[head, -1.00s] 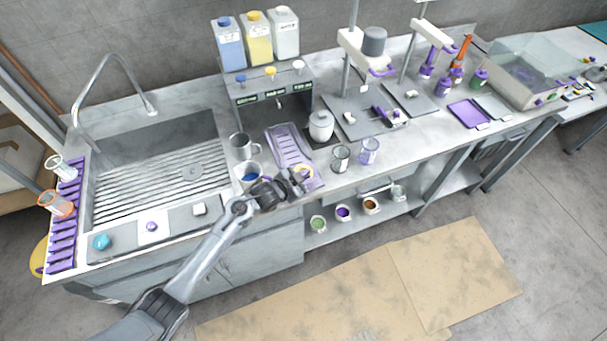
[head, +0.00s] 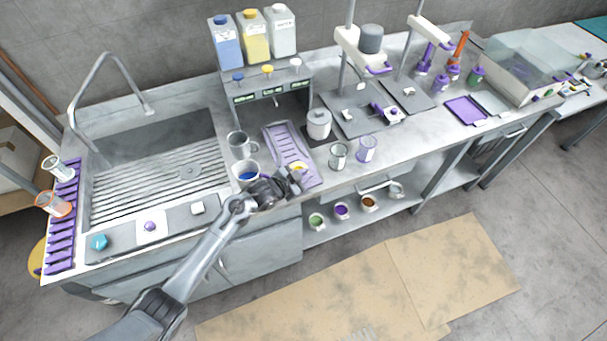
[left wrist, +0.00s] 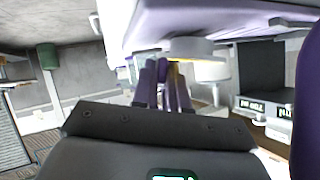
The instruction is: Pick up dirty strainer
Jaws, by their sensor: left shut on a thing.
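The dirty strainer (head: 297,166) shows as a small round piece with yellow in it, at the near end of the purple rack (head: 291,143). The left wrist view shows it as a pale round rim with a yellow underside (left wrist: 196,48), just beyond my fingers. My left gripper (head: 294,180) reaches in from the front, over the counter edge, and is shut on the strainer. Its purple-padded fingers (left wrist: 165,85) also show in the left wrist view. The gripper partly hides the strainer in the head view, so the exact contact is hard to see. My right gripper is not in view.
A mug with blue liquid (head: 246,174) and a grey mug (head: 239,145) stand left of the rack. The dispenser (head: 270,90) stands behind. The sink (head: 150,165) is at left.

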